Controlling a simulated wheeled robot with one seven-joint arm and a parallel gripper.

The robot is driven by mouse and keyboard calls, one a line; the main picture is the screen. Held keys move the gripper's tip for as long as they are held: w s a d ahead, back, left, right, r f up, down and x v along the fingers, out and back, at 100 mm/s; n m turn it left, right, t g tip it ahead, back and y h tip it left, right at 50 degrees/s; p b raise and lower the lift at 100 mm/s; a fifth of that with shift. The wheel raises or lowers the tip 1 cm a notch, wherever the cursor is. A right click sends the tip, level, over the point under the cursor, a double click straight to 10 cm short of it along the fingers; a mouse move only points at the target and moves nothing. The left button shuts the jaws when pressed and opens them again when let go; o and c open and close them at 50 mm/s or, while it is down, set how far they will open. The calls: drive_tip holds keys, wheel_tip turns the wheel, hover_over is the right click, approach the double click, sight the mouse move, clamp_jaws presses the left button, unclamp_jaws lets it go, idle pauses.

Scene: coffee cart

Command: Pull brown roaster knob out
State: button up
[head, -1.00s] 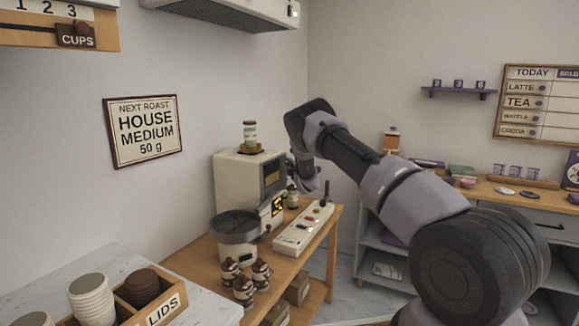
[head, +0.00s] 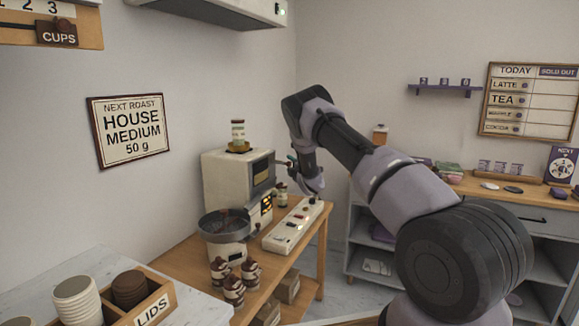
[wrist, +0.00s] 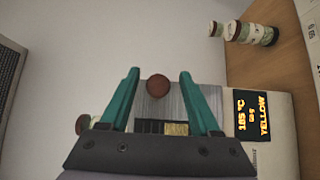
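The cream roaster (head: 226,178) stands on the wooden table in the head view. My gripper (head: 291,160) is in front of its upper front face, pointing at it; the arm partly hides this area. In the wrist view, the round brown knob (wrist: 158,85) is on the roaster's metal front panel (wrist: 207,97). My gripper (wrist: 158,74) is open, its teal fingers on either side of the knob with gaps showing. I cannot tell the depth between the fingertips and the knob. The roaster's lit display (wrist: 252,115) reads 185 °C and YELLOW.
A cream panel with coloured buttons (head: 292,226) lies right of the roaster. A round cooling pan (head: 223,226) is at its front, with several lidded jars (head: 234,290) below. A small jar (head: 238,133) stands on top. Jars (wrist: 245,34) also show in the wrist view.

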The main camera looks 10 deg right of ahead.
drive_tip(key=s+d, duration=0.1)
drive_tip(key=s, duration=0.9)
drive_tip(key=shift+s+d, duration=0.3)
drive_tip(key=shift+s, duration=0.05)
drive_tip(key=shift+r, duration=0.1)
drive_tip(key=s+d+r+m+g+h, duration=0.15)
drive_tip(key=d+r+m+h, duration=0.3)
drive_tip(key=r+m, duration=0.55)
drive_tip(key=s+d+r+m+g, duration=0.25)
drive_tip(key=s+r+m, duration=0.25)
drive_tip(key=s+r, duration=0.7)
drive_tip(key=s+a+r+m+g+y, duration=0.1)
drive_tip(key=s+a+r+m+g, duration=0.1)
drive_tip(key=s, duration=1.1)
drive_tip(key=s+a+r+m+g+y, duration=0.1)
drive_tip(key=s+m, duration=0.3)
drive_tip(key=s, duration=0.9)
drive_tip(key=s+a+r+m+g+y, duration=0.1)
drive_tip(key=s+a+r+m+g, duration=0.1)
drive_tip(key=s, duration=1)
drive_tip(key=shift+s+a+r+m+g+y, duration=0.4)
drive_tip(key=shift+a+m+g, duration=0.1)
drive_tip(key=shift+a+g, duration=0.4)
